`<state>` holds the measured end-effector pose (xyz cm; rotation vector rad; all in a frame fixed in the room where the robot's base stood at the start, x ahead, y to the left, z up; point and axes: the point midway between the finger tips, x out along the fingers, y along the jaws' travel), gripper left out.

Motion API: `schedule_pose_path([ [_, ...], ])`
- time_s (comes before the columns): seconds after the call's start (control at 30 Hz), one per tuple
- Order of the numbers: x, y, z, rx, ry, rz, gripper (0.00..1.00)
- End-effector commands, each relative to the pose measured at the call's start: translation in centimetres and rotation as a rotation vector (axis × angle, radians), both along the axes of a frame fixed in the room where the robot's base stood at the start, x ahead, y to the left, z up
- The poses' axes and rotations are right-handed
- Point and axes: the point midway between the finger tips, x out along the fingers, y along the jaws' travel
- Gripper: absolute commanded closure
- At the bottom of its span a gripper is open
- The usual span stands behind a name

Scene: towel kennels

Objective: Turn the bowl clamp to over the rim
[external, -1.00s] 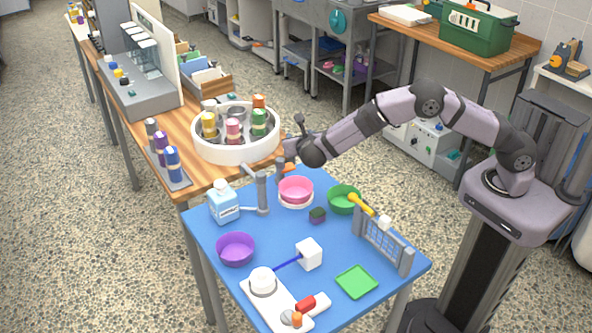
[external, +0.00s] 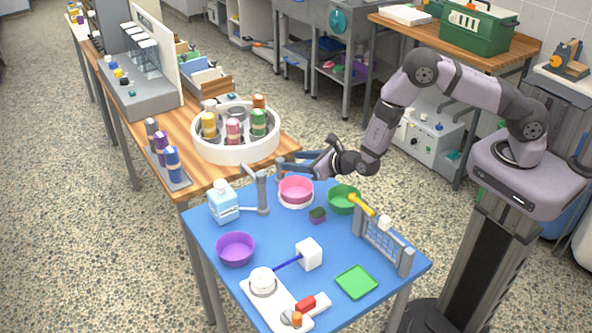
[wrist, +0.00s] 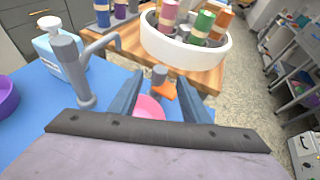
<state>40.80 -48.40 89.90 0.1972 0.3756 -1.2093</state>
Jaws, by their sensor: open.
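What looks like the bowl clamp, a short grey post (wrist: 160,75) with an orange tab (wrist: 165,91), stands just behind the pink bowl (wrist: 150,108). In the external view the pink bowl (external: 296,188) sits in a white holder at the back of the blue table, and the clamp's grey post (external: 281,168) is partly hidden by my gripper. My gripper (external: 296,164) is open and reaches leftward above the bowl. In the wrist view my two fingers (wrist: 160,86) lie on either side of the clamp. I cannot tell whether either touches it.
A taller grey post (external: 262,190) with a side arm stands left of the bowl, beside a pale blue bottle (external: 223,205). A green bowl (external: 345,199) stands to the right. A white round carousel of jars (external: 235,151) is on the wooden counter behind.

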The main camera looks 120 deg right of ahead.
Motion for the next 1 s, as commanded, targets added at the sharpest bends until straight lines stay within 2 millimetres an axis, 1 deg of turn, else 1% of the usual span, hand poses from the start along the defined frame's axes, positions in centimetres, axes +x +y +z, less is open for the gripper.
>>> schedule_pose_path([
  [0.1,0.0,0.0,0.0,0.010,-0.032,-0.015,0.57],
  [0.37,0.1,-0.4,0.0,0.011,-0.036,-0.018,0.57],
  [0.47,0.3,-1.0,-0.3,0.012,-0.035,-0.019,0.57],
  [0.8,1.3,-4.0,-1.5,0.010,-0.035,-0.018,0.57],
  [1.0,1.8,-5.5,-2.2,0.010,-0.035,-0.018,0.57],
])
